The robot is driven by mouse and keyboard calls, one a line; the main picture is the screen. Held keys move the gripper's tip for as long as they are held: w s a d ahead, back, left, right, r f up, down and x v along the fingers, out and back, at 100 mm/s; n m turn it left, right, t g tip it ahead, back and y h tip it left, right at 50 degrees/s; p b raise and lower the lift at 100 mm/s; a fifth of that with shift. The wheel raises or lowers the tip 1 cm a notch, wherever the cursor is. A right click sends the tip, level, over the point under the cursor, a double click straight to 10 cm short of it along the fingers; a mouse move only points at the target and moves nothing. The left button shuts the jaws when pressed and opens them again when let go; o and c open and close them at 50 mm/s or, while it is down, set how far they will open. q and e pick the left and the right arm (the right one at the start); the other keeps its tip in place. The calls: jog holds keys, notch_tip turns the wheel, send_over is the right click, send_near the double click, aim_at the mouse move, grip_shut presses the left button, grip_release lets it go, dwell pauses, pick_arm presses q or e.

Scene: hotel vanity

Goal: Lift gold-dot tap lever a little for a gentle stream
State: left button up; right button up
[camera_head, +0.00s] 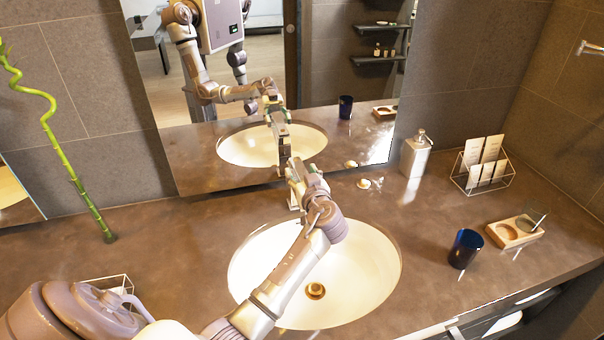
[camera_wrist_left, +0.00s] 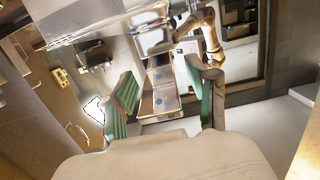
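My left arm reaches over the white oval basin (camera_head: 375,265) to the tap (camera_head: 293,201) at its back edge. My left gripper (camera_head: 298,168) is at the tap in the head view and hides most of it. In the left wrist view the two green-padded fingers of the gripper (camera_wrist_left: 163,100) stand apart. The grey metal tap lever (camera_wrist_left: 165,101) shows in the gap between them, with a bluish dot on it. I cannot make out a gold dot, nor whether a finger touches the lever. No water stream is visible. My right gripper is not in view.
A mirror (camera_head: 345,60) stands behind the basin and reflects the arm and tap. To the right are a soap dispenser (camera_head: 415,153), a wire card rack (camera_head: 484,165), a dark blue cup (camera_head: 465,249) and a wooden tray (camera_head: 503,234). A bamboo stalk (camera_head: 75,180) stands left.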

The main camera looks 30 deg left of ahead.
pick_arm(q)
jog(key=shift+s+d, duration=0.1)
jog(key=shift+d, duration=0.1)
jog(key=v, duration=1.1)
jog(key=shift+s+d, duration=0.2)
jog(key=shift+s, duration=0.1)
